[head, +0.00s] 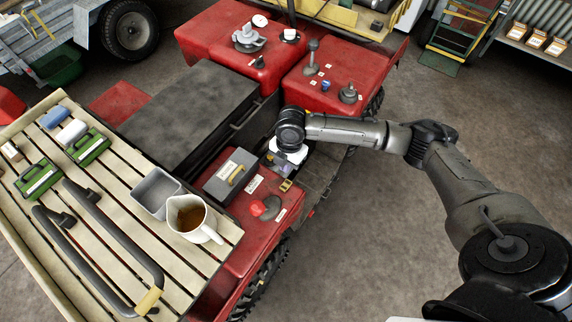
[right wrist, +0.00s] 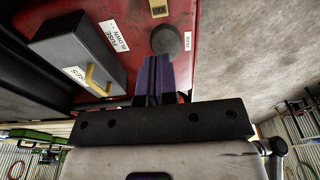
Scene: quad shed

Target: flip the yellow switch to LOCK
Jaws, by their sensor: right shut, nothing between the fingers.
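The yellow switch (head: 286,185) is a small yellow piece with a dark middle on the red panel, right of the grey fuse box. In the right wrist view a yellow plate marked LOCK (right wrist: 158,6) is cut off by the top edge. I cannot tell which way the switch is set. My right gripper (right wrist: 155,75) is shut and empty, its purple fingers close to the panel below a dark round knob (right wrist: 166,40). In the head view the gripper (head: 272,160) is just behind the switch and partly hidden by my wrist. My left gripper is not in view.
The grey fuse box (head: 224,172) with a yellow handle stands beside the switch. A red knob (head: 257,207) is in front, near a dark knob. A slatted bench (head: 110,235) at left holds a jug (head: 190,216) and a grey tray. Floor at right is clear.

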